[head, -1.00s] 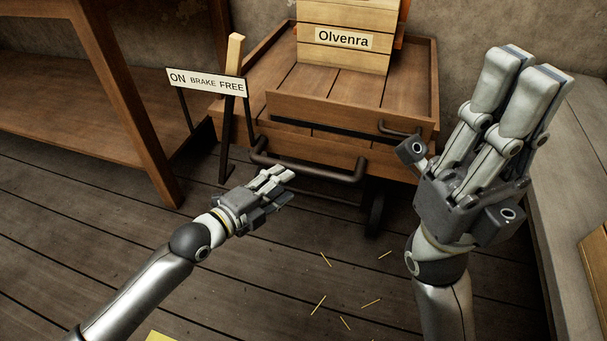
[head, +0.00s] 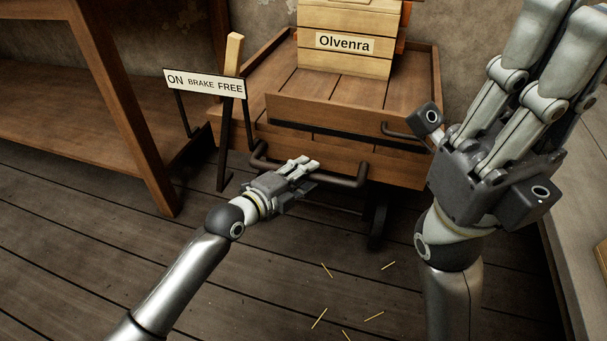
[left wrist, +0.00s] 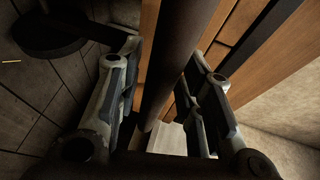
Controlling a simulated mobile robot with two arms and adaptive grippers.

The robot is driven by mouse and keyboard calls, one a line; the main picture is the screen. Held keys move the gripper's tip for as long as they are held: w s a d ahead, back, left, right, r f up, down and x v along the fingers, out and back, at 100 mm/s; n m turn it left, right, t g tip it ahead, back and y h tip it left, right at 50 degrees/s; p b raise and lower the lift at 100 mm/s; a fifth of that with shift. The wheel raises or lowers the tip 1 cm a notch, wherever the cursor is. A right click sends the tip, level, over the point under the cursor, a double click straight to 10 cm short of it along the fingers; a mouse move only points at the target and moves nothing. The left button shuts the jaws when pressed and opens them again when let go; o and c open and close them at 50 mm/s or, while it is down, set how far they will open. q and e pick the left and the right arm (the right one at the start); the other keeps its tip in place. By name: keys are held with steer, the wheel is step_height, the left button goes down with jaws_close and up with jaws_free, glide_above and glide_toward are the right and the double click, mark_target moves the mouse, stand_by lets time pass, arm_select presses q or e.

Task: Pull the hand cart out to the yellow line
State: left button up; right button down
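The wooden hand cart (head: 350,155) stands against the back wall and carries a crate (head: 345,62) labelled "Olvenra". Its dark pull bar (head: 343,181) runs low across the front. My left gripper (head: 308,166) is at this bar. In the left wrist view the bar (left wrist: 172,60) passes between its two spread fingers, which are not closed on it. The brake lever (head: 233,60) leans to the "FREE" side of its sign (head: 203,83). My right gripper (head: 520,75) is raised at the right, fingers spread and empty, tips partly cut off. The yellow line is not in view.
A wooden bench (head: 130,110) stands at the left, its leg near the brake sign. A pale ledge (head: 585,205) runs along the right. The plank floor (head: 300,260) before the cart is open, with several thin straws on it.

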arm_select(q)
jaws_close()
